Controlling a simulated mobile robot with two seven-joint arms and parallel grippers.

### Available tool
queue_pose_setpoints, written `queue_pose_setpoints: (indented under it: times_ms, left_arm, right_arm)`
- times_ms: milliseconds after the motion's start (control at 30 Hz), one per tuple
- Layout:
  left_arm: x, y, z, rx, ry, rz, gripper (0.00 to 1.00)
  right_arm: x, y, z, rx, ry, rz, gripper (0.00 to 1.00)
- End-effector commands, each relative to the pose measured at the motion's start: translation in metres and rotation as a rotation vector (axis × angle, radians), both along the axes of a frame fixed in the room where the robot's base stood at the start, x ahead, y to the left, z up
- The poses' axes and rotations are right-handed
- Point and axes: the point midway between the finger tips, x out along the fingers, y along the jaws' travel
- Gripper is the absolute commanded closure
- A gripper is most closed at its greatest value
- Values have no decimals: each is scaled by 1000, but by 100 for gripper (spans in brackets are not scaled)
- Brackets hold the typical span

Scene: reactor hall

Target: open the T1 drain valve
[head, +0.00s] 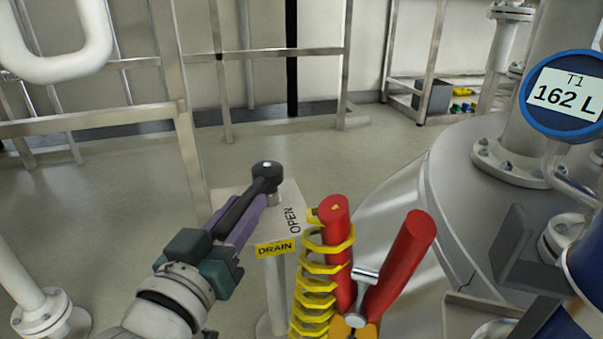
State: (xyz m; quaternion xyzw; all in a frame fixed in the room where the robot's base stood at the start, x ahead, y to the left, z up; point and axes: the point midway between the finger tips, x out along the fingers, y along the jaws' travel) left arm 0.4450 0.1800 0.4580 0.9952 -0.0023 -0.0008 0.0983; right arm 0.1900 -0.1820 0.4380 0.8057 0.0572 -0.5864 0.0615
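The T1 drain valve has a black lever handle (262,186) on a round hub, above a pale plate (232,194) on a post. A yellow DRAIN label (275,248) is on the plate's front edge, and the word OPEN is printed to the right of the lever. The lever points from the hub toward the lower left. My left gripper (235,220) comes in from the lower left; its purple fingers lie close along both sides of the lever and look shut on it. Part of the lever is hidden between them. My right gripper is not in view.
Two red cylinders (403,257) with a yellow coil (315,285) stand just right of the valve. The large metal tank (460,200), with a T1 gauge (563,95) reading 162 L, fills the right. Metal railings (185,120) stand behind.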

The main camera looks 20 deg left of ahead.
Motion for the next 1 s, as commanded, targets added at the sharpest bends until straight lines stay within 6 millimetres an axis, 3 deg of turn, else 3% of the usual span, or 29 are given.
queue_pose_setpoints:
  times_ms: [200, 467, 567, 800, 1000]
  left_arm:
    - [0, 0, 0, 1, 0, 0, 42]
    - [-2, 0, 1, 1, 0, 0, 42]
    - [-13, 1, 2, 1, 3, 0, 42]
    - [-61, 1, 4, 1, 5, 0, 42]
    - [-92, 1, 2, 1, 3, 0, 42]
  right_arm:
    - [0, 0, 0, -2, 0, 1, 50]
    - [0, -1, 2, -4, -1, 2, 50]
    - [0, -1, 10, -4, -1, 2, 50]
    - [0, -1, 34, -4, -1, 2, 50]
    - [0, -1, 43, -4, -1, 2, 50]
